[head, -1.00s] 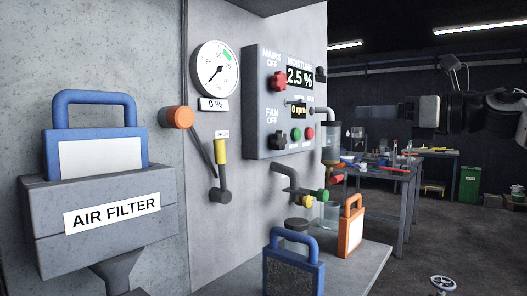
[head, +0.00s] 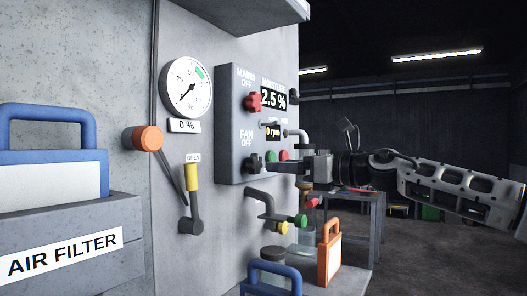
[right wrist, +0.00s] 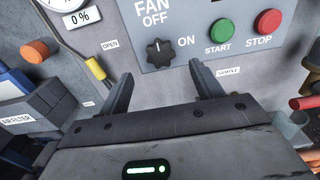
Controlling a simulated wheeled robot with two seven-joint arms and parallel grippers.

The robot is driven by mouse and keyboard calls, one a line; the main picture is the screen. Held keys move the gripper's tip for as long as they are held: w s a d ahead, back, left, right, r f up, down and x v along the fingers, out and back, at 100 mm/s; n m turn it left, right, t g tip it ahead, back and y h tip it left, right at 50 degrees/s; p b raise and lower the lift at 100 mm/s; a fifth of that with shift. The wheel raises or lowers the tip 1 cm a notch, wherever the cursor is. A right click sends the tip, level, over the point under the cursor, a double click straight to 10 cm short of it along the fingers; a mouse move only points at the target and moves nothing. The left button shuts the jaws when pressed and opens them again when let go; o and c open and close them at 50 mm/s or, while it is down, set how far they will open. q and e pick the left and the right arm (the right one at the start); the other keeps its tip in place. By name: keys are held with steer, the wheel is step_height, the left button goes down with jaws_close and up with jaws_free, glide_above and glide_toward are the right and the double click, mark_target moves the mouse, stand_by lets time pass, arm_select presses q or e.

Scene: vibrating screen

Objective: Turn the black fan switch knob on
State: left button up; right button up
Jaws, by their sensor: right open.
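The black fan switch knob (head: 254,163) is on the lower left of the grey control panel (head: 228,130), below the FAN OFF label. In the right wrist view the knob (right wrist: 160,52) sits between the OFF and ON marks, ahead of my right gripper. My right gripper (head: 275,167) reaches in from the right in the head view, its fingers close to the knob. In the right wrist view its two fingers (right wrist: 164,92) are spread apart and empty, with the knob beyond the gap between them. My left gripper is not in view.
Beside the knob are the green START button (right wrist: 220,32) and red STOP button (right wrist: 267,21). The red mains knob (head: 254,102) is above. A yellow-handled lever (head: 192,178) is at left, and pipes with a green valve (head: 300,220) are below the panel.

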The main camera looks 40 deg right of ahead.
mark_target(258, 165)
steer(key=p+x, duration=0.4)
steer(key=x, duration=0.1)
steer(key=shift+w+r+p, duration=0.1)
steer(key=shift+r+p, duration=0.05)
steer(key=shift+p, duration=0.2)
steer(key=shift+w+a+p, duration=0.1)
steer(key=shift+w+p, duration=0.2)
steer(key=shift+p, duration=0.1)
steer(key=shift+w, duration=0.15)
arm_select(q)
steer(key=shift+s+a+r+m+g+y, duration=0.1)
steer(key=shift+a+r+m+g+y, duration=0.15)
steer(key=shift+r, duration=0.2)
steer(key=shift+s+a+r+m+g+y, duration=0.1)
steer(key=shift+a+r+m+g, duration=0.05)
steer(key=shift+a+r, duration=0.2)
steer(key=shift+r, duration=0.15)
arm_select(e)
steer(key=c, duration=0.9)
